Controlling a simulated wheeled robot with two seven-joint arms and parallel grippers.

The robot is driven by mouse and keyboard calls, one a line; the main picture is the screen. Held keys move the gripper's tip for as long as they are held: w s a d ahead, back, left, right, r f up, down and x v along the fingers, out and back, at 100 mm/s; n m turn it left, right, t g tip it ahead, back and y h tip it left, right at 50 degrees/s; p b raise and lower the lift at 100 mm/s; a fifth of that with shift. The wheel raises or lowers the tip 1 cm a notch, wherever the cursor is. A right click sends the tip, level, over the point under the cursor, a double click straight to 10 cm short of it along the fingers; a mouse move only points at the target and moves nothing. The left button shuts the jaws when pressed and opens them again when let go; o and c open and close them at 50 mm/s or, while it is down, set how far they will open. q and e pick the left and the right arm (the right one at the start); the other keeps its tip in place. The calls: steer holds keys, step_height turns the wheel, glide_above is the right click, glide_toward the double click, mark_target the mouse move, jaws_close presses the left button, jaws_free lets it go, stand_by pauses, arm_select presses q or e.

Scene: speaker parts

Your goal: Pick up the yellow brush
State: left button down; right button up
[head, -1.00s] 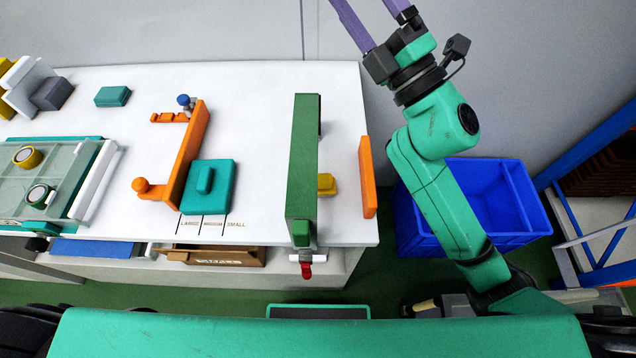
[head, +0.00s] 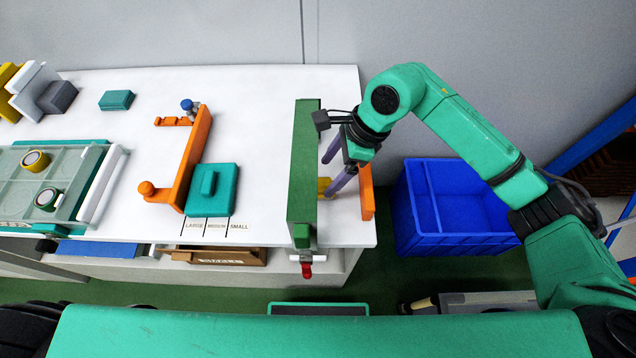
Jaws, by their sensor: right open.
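The yellow brush (head: 323,186) shows only as a small yellow piece on the white table, between the tall green panel and an orange upright piece. Part of it is hidden by my gripper and the panel. My right gripper (head: 327,179) is open, with its two purple fingers pointing down and left at the yellow piece. One fingertip is at its far side and the other at its near side. I cannot tell whether they touch it. My left gripper is not in view.
The green panel (head: 304,170) stands close left of my right gripper, and the orange upright piece (head: 367,192) close right. A blue crate (head: 460,235) is right of the table. An orange bracket (head: 190,160) and teal block (head: 212,190) are further left.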

mark_target(322, 182)
steer(key=p+x, duration=0.2)
steer(key=x, duration=0.2)
steer(key=shift+s+a+f, duration=0.15)
steer(key=shift+s+a, duration=0.1)
steer(key=shift+a+f, duration=0.2)
steer(key=shift+f, duration=0.25)
jaws_close()
steer(key=shift+r, duration=0.1)
step_height(322, 182, up, 7)
steer(key=shift+d+f+b, duration=0.1)
steer(key=shift+d+b, duration=0.05)
steer(key=shift+b, duration=1.1)
steer(key=w+d+b, duration=0.1)
steer(key=d+b, duration=0.4)
steer(key=d, duration=1.2)
steer(key=shift+w+d, duration=0.15)
steer(key=shift+d, duration=0.25)
